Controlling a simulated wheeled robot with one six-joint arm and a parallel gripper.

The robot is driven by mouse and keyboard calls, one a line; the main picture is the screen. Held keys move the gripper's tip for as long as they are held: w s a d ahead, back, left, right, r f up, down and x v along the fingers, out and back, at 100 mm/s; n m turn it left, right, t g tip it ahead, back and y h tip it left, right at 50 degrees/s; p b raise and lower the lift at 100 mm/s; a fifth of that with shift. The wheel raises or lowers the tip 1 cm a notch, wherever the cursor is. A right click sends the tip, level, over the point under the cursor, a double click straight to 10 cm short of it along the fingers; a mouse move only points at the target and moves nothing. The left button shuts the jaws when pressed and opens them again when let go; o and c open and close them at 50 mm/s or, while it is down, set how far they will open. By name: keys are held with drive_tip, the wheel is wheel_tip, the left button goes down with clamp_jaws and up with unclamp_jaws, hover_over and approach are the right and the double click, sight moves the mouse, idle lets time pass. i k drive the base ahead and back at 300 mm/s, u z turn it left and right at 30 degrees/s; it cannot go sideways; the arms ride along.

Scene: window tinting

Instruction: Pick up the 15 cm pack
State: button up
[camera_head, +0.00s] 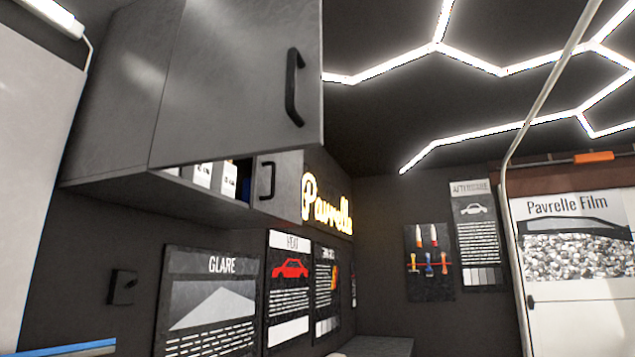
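A dark grey wall cabinet (120,90) hangs at upper left. One of its doors (235,80) stands open toward me, with a black bar handle (293,88). Below the open door's edge, the lower part of a white pack (203,174) and of another white pack (229,180) show inside, with a dark blue item (243,190) beside them. Their labels are cut off by the door, so I cannot tell which is the 15 cm pack. My gripper is not in view.
A second cabinet door (285,185) with a black handle is to the right. Posters marked GLARE (212,300) and HEAT (289,290) hang below. A tool board (428,262) is on the far wall. A pale curved pole (512,200) stands at right.

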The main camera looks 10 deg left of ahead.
sight(224, 176)
drive_tip(key=z, duration=0.85)
drive_tip(key=i, duration=2.6)
drive_tip(key=u, duration=2.7)
